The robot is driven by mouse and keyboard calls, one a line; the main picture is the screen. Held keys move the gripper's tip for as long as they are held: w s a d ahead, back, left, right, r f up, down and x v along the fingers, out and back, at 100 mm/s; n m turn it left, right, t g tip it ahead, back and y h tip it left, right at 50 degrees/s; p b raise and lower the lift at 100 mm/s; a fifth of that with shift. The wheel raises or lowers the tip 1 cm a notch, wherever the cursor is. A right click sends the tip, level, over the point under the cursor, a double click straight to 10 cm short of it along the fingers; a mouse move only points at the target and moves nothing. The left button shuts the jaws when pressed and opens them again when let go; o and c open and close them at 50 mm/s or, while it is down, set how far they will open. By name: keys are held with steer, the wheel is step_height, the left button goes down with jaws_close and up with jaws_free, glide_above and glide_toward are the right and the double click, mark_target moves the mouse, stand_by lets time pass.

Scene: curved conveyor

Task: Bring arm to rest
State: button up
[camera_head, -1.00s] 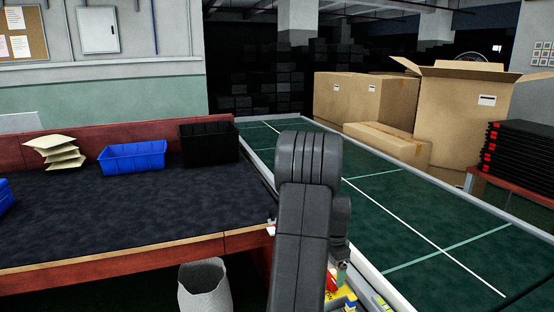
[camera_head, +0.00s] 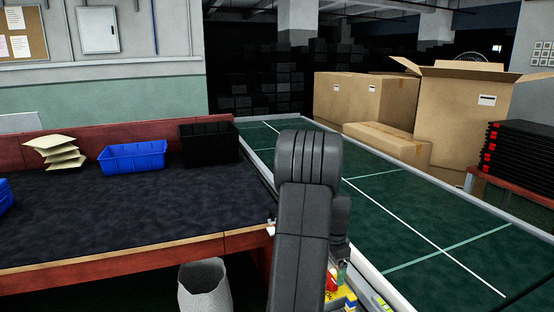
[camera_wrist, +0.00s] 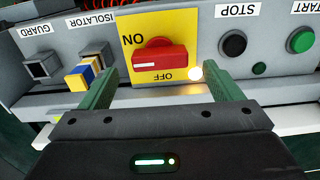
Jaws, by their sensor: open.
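My gripper (camera_wrist: 172,92) is open and empty in the wrist view, its two green fingers apart. Beyond the fingers is a grey control panel (camera_wrist: 200,45). A red rotary switch (camera_wrist: 158,59) on a yellow plate shows between the fingertips, with its handle lying crosswise between the ON and OFF marks. Whether the fingers touch the panel I cannot tell. In the head view my arm rises in the middle and hides most of the panel; my gripper is hidden there.
On the panel are a black STOP button (camera_wrist: 233,43), a green START button (camera_wrist: 300,40) and a blue-yellow isolator (camera_wrist: 87,70). The green conveyor (camera_head: 400,205) runs along the right. A dark-topped bench (camera_head: 110,210) with a blue bin (camera_head: 133,157) stands left. Cardboard boxes (camera_head: 460,110) stand behind.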

step_height(320, 180, down, 4)
steer(key=shift+r, duration=0.1)
steer(key=shift+f+n, duration=0.2)
steer(key=shift+n, duration=0.1)
steer(key=n, duration=0.4)
steer(key=shift+n, duration=0.3)
steer(key=n, duration=0.4)
steer(key=shift+r+p, duration=0.1)
steer(key=shift+p, duration=0.3)
steer(key=n, duration=0.4)
steer(key=shift+n+p, duration=0.3)
steer(key=shift+p, duration=0.1)
steer(key=n, duration=0.4)
steer(key=shift+p, duration=0.4)
